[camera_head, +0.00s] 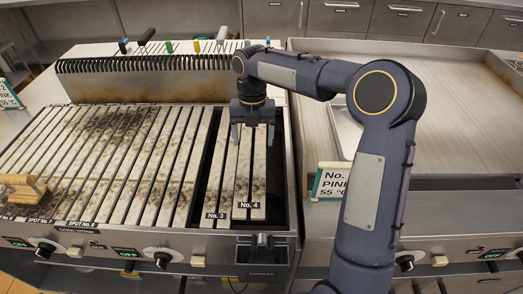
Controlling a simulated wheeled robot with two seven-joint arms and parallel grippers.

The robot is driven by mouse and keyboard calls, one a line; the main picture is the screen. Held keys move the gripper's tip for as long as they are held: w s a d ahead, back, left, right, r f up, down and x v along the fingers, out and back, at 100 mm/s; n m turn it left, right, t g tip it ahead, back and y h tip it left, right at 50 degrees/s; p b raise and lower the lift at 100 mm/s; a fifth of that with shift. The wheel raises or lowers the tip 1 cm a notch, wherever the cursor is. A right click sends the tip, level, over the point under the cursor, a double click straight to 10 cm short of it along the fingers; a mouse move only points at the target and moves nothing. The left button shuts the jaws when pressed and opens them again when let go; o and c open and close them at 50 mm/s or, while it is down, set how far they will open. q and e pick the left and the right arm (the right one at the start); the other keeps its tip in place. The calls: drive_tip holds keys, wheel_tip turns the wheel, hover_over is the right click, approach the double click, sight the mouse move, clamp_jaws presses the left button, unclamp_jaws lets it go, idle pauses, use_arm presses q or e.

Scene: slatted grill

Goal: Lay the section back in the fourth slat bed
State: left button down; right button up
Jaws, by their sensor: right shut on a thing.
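The slat section (243,182) marked No. 4 is a group of long pale slats with brown scorch marks, at the right end of the grill. My right gripper (253,130) comes down over its far part and is shut on it. The section's near end stands slightly farther back than the No. 3 slat end (215,215). A dark open strip of the bed (278,170) shows along its right side. I cannot tell whether the section touches its supports. My left gripper is not in view.
More scorched slats (100,160) fill the grill to the left. A ribbed back rail (150,65) with brushes and coloured handles behind stands at the far side. A wooden-handled tool (22,187) lies left. A sign (332,180) and a wide flat tray (450,115) are right.

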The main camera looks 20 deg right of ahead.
sight(261, 140)
drive_tip(key=shift+s+d+f, duration=0.2)
drive_tip(key=shift+d+f, duration=0.3)
drive_tip(key=shift+f, duration=0.1)
drive_tip(key=shift+s+d+f, duration=0.15)
drive_tip(key=shift+d+f, duration=0.3)
drive_tip(key=shift+f, duration=0.1)
drive_tip(key=shift+d+f, duration=0.1)
drive_tip(key=shift+f, duration=1.55)
drive_tip(key=o, duration=1.3)
drive_tip(key=shift+s+f, duration=0.1)
drive_tip(key=shift+o, duration=0.2)
